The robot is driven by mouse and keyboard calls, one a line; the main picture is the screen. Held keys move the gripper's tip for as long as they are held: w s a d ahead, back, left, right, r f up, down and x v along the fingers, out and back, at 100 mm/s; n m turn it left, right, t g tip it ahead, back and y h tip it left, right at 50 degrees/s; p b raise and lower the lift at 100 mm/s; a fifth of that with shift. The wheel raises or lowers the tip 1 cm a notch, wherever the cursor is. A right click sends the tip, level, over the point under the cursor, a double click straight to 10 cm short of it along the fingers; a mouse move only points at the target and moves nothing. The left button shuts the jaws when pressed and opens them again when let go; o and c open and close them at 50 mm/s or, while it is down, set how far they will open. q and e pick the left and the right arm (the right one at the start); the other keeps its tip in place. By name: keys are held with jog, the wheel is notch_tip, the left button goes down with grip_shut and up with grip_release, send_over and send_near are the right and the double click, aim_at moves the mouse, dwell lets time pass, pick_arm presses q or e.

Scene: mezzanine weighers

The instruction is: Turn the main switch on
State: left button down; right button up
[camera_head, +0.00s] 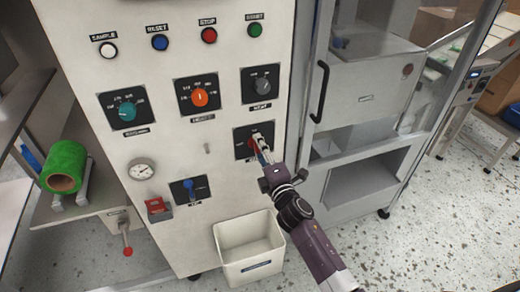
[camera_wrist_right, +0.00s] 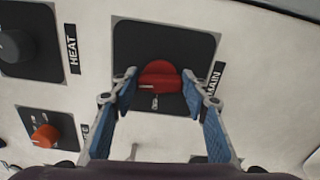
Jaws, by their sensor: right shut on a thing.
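The main switch is a red rotary knob on a dark square plate, with a MAIN label beside it in the right wrist view (camera_wrist_right: 160,74). In the head view the red knob (camera_head: 252,146) sits low on the right side of the cabinet front, partly hidden by my gripper. My right gripper (camera_head: 263,151) reaches it from the lower right. In the wrist view the two fingers of my right gripper (camera_wrist_right: 160,84) are shut on the knob, one on each side. The knob's set position is hard to read. My left gripper is not in view.
A white bin (camera_head: 248,245) stands below. A grey cabinet with a black handle (camera_head: 321,92) is at right.

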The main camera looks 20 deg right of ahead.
jog(key=shift+f+m, duration=0.1)
jog(key=shift+m, duration=0.6)
jog(key=o, duration=1.2)
jog(key=shift+c, duration=0.2)
jog(key=s, duration=1.2)
jog(key=shift+d, duration=0.2)
